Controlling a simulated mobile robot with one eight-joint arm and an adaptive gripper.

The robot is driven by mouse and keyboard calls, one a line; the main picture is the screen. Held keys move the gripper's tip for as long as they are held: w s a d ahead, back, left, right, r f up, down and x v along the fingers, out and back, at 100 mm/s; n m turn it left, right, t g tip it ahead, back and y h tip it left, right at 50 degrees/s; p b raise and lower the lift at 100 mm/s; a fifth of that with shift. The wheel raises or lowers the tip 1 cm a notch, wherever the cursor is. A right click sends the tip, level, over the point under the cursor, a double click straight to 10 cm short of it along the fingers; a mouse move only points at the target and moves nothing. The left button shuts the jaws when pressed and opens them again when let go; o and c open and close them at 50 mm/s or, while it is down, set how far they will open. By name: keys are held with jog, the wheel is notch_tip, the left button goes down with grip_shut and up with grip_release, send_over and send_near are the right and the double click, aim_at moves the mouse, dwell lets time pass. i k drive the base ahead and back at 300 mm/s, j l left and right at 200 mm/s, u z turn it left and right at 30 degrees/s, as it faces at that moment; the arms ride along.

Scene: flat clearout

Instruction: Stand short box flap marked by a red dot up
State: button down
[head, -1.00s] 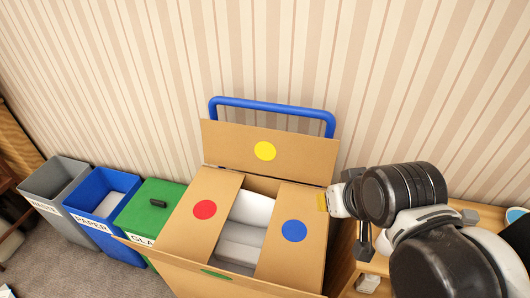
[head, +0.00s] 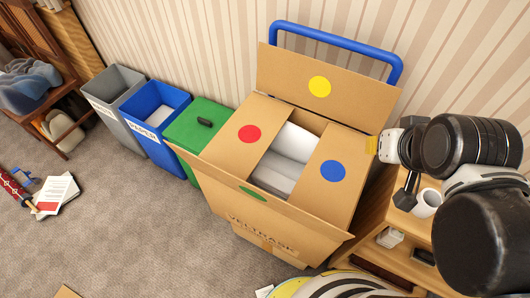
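The cardboard box (head: 275,232) stands open in the middle of the head view. Its short flap with the red dot (head: 249,133) lies folded inward over the left part of the opening. The short flap with the blue dot (head: 332,171) lies folded inward on the right. The long flap with the yellow dot (head: 319,87) stands up at the back. The front flap with the green dot (head: 253,191) slopes outward. White items (head: 290,150) show inside. My gripper (head: 378,146) is right of the box, near the blue-dot flap and apart from the red-dot flap; its finger opening is unclear.
A grey bin (head: 112,88), a blue paper bin (head: 155,112) and a green lidded bin (head: 200,124) stand left of the box. A blue handle (head: 335,40) rises behind it. A wooden shelf (head: 408,232) is at right. Carpet at front left is mostly clear.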

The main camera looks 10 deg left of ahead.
aim_at(237, 148)
jog(key=k+j, duration=0.1)
jog(key=j, duration=0.35)
jog(key=j+z, duration=0.1)
jog(key=j, duration=0.3)
jog(key=k+j, duration=0.15)
jog(key=j, duration=0.3)
jog(key=z, duration=0.05)
